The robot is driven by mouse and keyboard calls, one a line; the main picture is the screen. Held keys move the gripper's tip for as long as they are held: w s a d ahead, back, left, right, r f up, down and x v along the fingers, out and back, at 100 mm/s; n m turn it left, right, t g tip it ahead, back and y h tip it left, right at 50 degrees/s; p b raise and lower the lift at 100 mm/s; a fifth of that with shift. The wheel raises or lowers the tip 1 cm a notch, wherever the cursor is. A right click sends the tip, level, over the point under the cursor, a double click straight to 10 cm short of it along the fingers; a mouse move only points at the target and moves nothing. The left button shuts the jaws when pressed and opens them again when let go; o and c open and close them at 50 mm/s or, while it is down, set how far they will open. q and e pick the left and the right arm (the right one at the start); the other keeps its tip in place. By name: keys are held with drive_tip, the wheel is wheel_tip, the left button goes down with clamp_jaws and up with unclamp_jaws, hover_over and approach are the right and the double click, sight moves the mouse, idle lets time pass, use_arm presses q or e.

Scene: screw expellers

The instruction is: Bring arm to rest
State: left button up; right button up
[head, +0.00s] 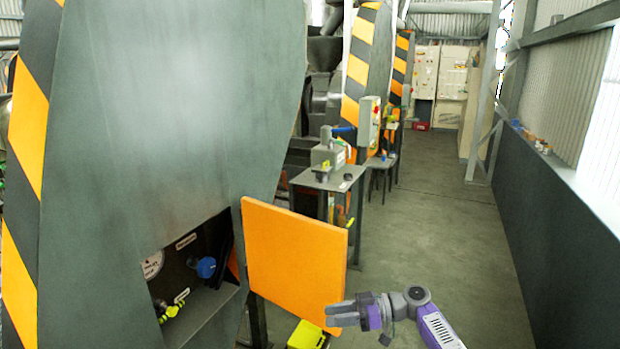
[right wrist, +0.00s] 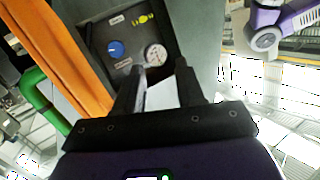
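My right gripper (head: 333,314) is low in the head view, in front of the lower right corner of an orange door panel (head: 295,258). Its fingers point left. In the right wrist view the same gripper (right wrist: 160,68) has its two fingers apart, with nothing held between them. I cannot tell whether it touches the orange panel. My left gripper is not in view.
The panel stands open beside a machine recess with a blue knob (head: 206,267), a gauge (head: 152,264) and a yellow-green valve (head: 172,308). A grey table (head: 328,178) stands behind. The floor (head: 440,240) to the right is clear up to a dark wall (head: 555,235).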

drive_tip(key=s+a+f+m+h, duration=0.3)
drive_tip(key=s+a+f+m, duration=0.15)
drive_tip(key=a+f, duration=0.55)
drive_tip(key=s+a+f+m+h, duration=0.3)
drive_tip(key=s+f+m, duration=0.1)
drive_tip(key=s+f, duration=0.6)
drive_tip(key=s+d+f+m+h, duration=0.3)
drive_tip(key=s+d+f+m, duration=0.2)
drive_tip(key=s+f, duration=0.55)
drive_tip(key=s+d+f+m+h, duration=0.1)
drive_tip(key=s+d+f+m, duration=0.1)
drive_tip(key=s+d, duration=0.3)
drive_tip(key=s+d+f+m+h, duration=0.2)
drive_tip(key=s+d+m, duration=0.1)
drive_tip(key=s+d, duration=0.3)
drive_tip(key=shift+s+f+t, duration=0.4)
drive_tip(key=shift+s, duration=0.05)
